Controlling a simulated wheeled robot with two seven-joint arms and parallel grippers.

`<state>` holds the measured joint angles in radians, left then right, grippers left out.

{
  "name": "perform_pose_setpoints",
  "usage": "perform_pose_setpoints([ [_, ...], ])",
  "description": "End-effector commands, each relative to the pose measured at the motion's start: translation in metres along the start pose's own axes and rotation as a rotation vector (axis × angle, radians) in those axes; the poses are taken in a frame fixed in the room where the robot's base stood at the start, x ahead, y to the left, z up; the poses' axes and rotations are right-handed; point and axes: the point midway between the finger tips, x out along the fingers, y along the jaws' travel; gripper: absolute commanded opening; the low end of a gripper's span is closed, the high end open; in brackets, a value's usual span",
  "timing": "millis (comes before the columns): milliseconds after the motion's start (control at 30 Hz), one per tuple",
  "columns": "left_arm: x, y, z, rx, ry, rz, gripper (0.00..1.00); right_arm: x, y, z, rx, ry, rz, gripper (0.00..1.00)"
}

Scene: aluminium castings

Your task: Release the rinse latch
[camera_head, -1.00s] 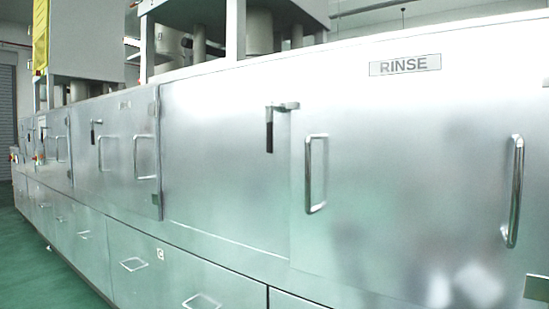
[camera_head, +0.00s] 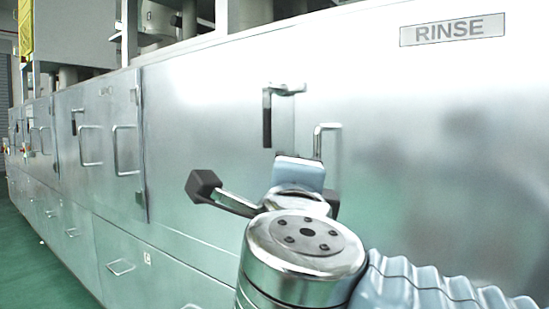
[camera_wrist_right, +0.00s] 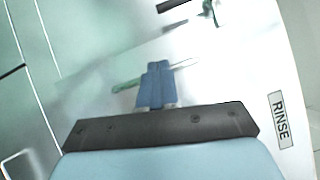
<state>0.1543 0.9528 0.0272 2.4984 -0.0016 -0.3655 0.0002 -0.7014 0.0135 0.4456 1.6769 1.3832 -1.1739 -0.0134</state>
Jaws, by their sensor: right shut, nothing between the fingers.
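The rinse latch has a black lever (camera_head: 267,118) hanging straight down and a metal bracket (camera_head: 288,90) at its top, on the steel front left of the RINSE sign. My right gripper (camera_head: 297,172) is just below and right of the lever in the head view, apart from it in the picture; my own wrist partly hides it. In the right wrist view its blue fingers (camera_wrist_right: 155,85) are together and empty. The latch bracket (camera_wrist_right: 209,10) and dark lever (camera_wrist_right: 172,5) show at that view's top edge. My left gripper is not in view.
A bar handle (camera_head: 320,140) on the rinse door stands right behind my gripper, its lower part hidden. The RINSE sign (camera_head: 452,29) is at the upper right. Other panels with handles (camera_head: 122,150) run off to the left. Green floor (camera_head: 40,270) is clear at lower left.

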Motion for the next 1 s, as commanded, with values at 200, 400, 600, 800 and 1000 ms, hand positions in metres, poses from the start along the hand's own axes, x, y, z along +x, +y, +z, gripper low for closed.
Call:
perform_pose_setpoints([
  [200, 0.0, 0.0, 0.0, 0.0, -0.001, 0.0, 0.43, -0.002, -0.002, 0.0, 0.009, -0.001, 0.002, 0.0],
  [400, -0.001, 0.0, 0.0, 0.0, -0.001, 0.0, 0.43, 0.002, -0.002, 0.0, 0.007, 0.0, 0.002, 0.0],
  [600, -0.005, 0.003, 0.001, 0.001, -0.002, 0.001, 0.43, 0.031, -0.002, 0.0, 0.006, 0.002, 0.004, 0.0],
  [800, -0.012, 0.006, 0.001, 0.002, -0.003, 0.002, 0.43, 0.075, -0.002, 0.0, 0.007, 0.002, 0.004, 0.0],
  [1000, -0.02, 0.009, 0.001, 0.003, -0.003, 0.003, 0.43, 0.109, -0.002, 0.01, 0.006, -0.003, 0.005, 0.0],
])
